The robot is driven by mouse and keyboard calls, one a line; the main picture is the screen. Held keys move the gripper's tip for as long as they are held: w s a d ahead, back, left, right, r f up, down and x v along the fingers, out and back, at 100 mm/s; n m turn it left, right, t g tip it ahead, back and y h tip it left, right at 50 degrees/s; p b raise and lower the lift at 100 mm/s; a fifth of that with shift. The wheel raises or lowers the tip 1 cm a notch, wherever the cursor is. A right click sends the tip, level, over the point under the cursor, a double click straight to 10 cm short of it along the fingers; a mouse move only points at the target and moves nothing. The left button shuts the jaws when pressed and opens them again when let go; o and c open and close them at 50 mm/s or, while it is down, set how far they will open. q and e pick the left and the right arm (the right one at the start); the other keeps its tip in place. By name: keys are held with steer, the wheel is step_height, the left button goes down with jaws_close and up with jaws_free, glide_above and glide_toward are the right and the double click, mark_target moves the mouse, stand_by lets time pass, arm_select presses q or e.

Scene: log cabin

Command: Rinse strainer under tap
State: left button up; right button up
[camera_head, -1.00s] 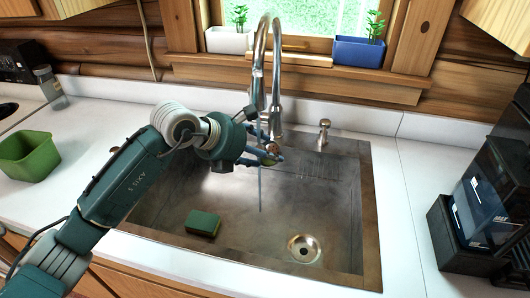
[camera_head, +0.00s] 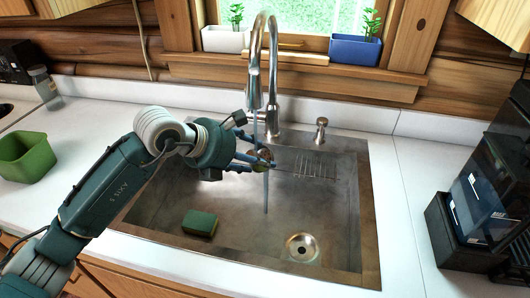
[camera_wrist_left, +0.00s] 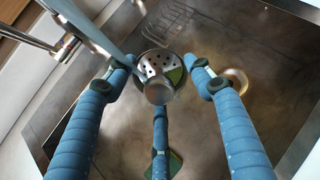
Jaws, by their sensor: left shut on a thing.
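My left gripper (camera_head: 258,163) is over the sink (camera_head: 150,218), its blue fingers closed around a small metal strainer (camera_wrist_left: 161,68). In the left wrist view the strainer has a perforated round face and a knob; in the head view the fingers mostly hide it. The tall chrome tap (camera_head: 272,70) arches above the gripper. A thin stream of water (camera_head: 266,195) shows below the fingers, at the strainer's spot. My right gripper is not in view.
A green and yellow sponge (camera_head: 200,222) lies on the sink floor, left of the drain (camera_head: 302,247). A wire rack (camera_head: 315,166) is at the sink's back. A green bin (camera_head: 26,158) stands on the left counter, and a dark appliance (camera_head: 480,200) on the right.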

arm_select(q)
steer(key=s+a, duration=0.1)
steer(key=a, duration=0.1)
steer(key=s+a+b, duration=0.1)
steer(key=s+a, duration=0.1)
steer(key=shift+a, duration=0.2)
stand_by(1.4)
steer(key=p+v, duration=0.1)
steer(key=v, duration=0.5)
steer(key=shift+s+a, duration=0.2)
steer(key=shift+f, duration=0.1)
stand_by(0.4)
